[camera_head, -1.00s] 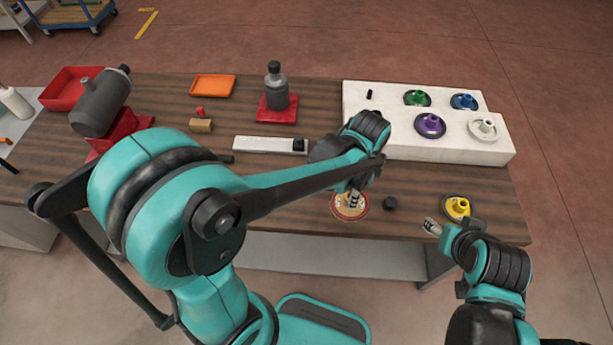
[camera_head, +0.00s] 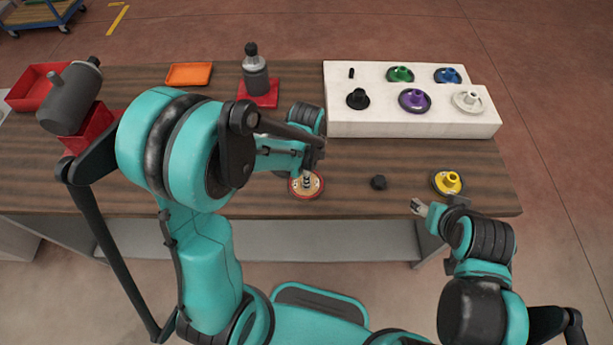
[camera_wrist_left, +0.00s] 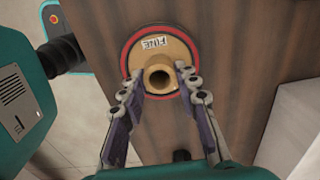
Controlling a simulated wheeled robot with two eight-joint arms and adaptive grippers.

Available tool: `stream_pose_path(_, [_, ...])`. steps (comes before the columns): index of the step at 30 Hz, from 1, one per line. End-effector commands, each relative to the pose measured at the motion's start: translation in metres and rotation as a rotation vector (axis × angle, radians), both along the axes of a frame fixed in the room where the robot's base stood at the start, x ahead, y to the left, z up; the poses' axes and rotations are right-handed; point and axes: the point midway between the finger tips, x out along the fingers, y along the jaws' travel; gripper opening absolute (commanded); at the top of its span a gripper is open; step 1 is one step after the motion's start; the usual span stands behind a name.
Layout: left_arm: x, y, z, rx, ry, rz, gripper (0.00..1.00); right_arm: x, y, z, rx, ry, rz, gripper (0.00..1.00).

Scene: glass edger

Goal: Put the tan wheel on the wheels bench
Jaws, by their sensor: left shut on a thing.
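The tan wheel (camera_head: 297,189), a disc with a red rim and a raised hub, is at the front of the wooden bench (camera_head: 240,185). In the left wrist view the tan wheel (camera_wrist_left: 160,50) shows a printed label. My left gripper (camera_head: 307,181) is shut on its hub, with one finger on each side in the left wrist view (camera_wrist_left: 160,85). I cannot tell whether the wheel touches the bench top. My right gripper (camera_head: 417,207) is by the front edge, near the yellow wheel (camera_head: 448,182); its finger opening is unclear.
A white stepped stand (camera_head: 360,120) holds green (camera_head: 400,74), blue (camera_head: 447,76), black (camera_head: 357,99), purple (camera_head: 414,100) and white (camera_head: 467,101) wheels. A black knob (camera_head: 379,182) lies right of the tan wheel. A bottle (camera_head: 255,75) and an orange tray (camera_head: 189,74) stand behind.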

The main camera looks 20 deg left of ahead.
Motion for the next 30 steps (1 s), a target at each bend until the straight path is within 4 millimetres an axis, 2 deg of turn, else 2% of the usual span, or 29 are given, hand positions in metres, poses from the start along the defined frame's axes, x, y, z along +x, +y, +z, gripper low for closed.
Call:
stream_pose_path(2, [-0.001, 0.0, -0.001, -0.001, 0.003, 0.0, 0.0, 0.0, 0.0, 0.0, 0.0, 0.0, 0.0, 0.55])
stream_pose_path(3, [-0.002, 0.0, -0.001, -0.001, 0.003, 0.0, 0.36, 0.0, 0.0, 0.0, 0.0, 0.0, 0.0, 0.55])
stream_pose_path(5, [-0.002, 0.0, -0.001, -0.001, 0.003, 0.0, 0.52, 0.0, 0.0, 0.0, 0.0, 0.0, 0.0, 0.55])
stream_pose_path(14, [-0.001, 0.0, 0.001, -0.001, 0.003, 0.0, 0.52, 0.0, 0.0, 0.0, 0.0, 0.0, 0.0, 0.55])
stream_pose_path(17, [-0.001, 0.0, 0.007, -0.001, 0.003, 0.0, 0.52, 0.0, 0.0, 0.003, 0.0, 0.0, 0.0, 0.55])
stream_pose_path(20, [-0.002, 0.0, 0.023, -0.001, 0.003, 0.0, 0.52, 0.0, 0.0, 0.008, 0.0, 0.0, 0.0, 0.55])
stream_pose_path(30, [-0.002, 0.0, 0.095, -0.001, 0.003, 0.0, 0.52, 0.0, 0.0, 0.028, 0.0, 0.0, 0.0, 0.55])
